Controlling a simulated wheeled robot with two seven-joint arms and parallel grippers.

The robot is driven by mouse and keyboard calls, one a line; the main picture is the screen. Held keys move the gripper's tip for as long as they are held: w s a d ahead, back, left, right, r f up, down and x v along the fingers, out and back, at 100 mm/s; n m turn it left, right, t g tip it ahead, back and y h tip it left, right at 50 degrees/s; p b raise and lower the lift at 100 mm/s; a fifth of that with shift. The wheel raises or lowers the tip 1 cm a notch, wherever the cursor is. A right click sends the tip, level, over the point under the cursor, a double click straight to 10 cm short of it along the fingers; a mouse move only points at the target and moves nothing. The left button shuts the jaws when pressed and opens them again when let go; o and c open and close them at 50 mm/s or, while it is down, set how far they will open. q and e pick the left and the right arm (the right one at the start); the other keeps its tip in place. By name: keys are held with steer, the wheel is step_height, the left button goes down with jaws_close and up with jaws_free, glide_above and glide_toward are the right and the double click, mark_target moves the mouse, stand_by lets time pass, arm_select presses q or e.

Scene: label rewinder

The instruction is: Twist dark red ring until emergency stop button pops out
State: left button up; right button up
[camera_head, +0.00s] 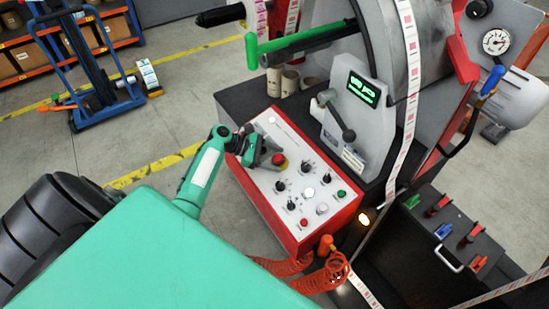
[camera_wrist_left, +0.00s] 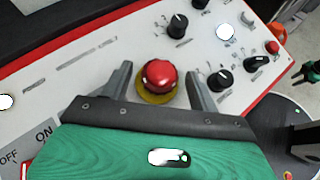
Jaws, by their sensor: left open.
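The emergency stop button (camera_wrist_left: 160,75) is a red dome on a yellow disc (camera_wrist_left: 156,96), set in the white control panel (camera_wrist_left: 70,72). In the head view the button (camera_head: 279,159) shows small beside my left gripper (camera_head: 268,157). In the left wrist view my left gripper (camera_wrist_left: 162,88) is open, with one grey finger on each side of the button and gaps between fingers and dome. Whether the button is pressed in cannot be told. My right gripper is not in view.
A grey housing with a green display (camera_head: 363,89) and a lever (camera_head: 338,117) stands behind. Orange coiled hose (camera_head: 325,274) hangs at the panel's front.

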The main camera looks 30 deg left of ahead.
arm_select(q)
steer(key=b+v, duration=0.3)
steer(key=v, duration=1)
steer(key=shift+a, duration=0.25)
steer(key=shift+s+r, duration=0.1)
